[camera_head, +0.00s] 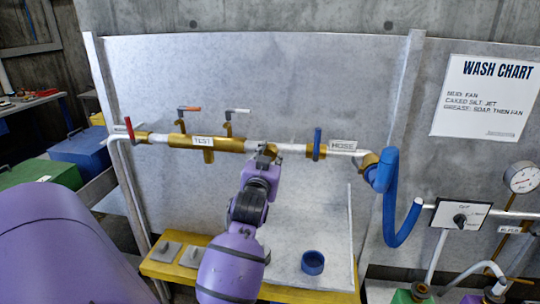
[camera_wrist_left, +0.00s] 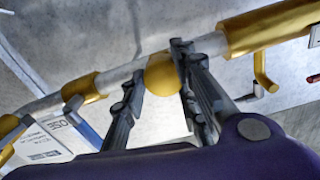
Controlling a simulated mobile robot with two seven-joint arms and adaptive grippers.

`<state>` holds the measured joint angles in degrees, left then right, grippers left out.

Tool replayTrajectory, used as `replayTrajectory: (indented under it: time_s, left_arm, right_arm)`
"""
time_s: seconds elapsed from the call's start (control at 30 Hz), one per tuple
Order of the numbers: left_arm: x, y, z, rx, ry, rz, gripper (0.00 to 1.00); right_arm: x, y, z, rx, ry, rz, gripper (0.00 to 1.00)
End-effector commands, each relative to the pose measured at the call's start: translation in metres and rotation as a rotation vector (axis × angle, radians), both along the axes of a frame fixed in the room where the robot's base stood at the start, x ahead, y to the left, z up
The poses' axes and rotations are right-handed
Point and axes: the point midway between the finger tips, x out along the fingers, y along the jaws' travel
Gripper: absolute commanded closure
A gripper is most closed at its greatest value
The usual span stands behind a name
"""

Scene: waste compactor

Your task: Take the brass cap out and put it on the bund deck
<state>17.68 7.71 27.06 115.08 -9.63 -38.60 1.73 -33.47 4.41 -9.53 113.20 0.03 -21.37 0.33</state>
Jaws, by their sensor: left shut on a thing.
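The brass cap (camera_wrist_left: 163,73) is a round, gold piece between my left gripper's fingers in the left wrist view, at the grey-white pipe. In the head view it is mostly hidden by my left gripper (camera_head: 267,157), which is at the pipe between the TEST and HOSE labels. The fingers (camera_wrist_left: 160,95) are closed on the cap. I cannot tell whether the cap is still seated. The bund deck (camera_head: 285,291) is below, grey on top with a yellow edge. My right gripper is not in view.
On the deck are a blue round cup (camera_head: 313,262) and grey square plates (camera_head: 166,250). The pipe carries a red-handled valve (camera_head: 129,128) and a blue-handled valve (camera_head: 317,143). A blue hose (camera_head: 387,205) hangs at right.

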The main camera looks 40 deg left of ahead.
Motion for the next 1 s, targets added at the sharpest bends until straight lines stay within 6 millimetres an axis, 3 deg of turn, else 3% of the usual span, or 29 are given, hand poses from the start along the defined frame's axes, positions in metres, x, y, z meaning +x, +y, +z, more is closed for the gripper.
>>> replayTrajectory:
  time_s: [0.03,0.3,0.57,0.8,1.0]
  left_arm:
    - [-0.0021,0.0033,0.0151,0.009,-0.029,0.007,1.0]
    - [-0.0024,0.0031,0.0167,-0.359,-0.231,0.006,1.0]
    - [-0.0027,0.0039,0.0173,-0.38,-0.243,0.005,1.0]
    - [-0.0032,0.0042,0.0184,-0.722,-0.432,0.004,1.0]
    - [-0.0037,0.0052,0.0184,-0.773,-0.46,0.003,1.0]
  right_arm:
    - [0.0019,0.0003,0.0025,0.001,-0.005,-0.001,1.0]
    - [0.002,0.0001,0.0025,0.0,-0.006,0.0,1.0]
    - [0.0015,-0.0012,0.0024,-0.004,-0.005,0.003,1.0]
    - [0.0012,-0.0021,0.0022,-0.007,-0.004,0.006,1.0]
    - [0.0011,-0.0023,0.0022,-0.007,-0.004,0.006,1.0]
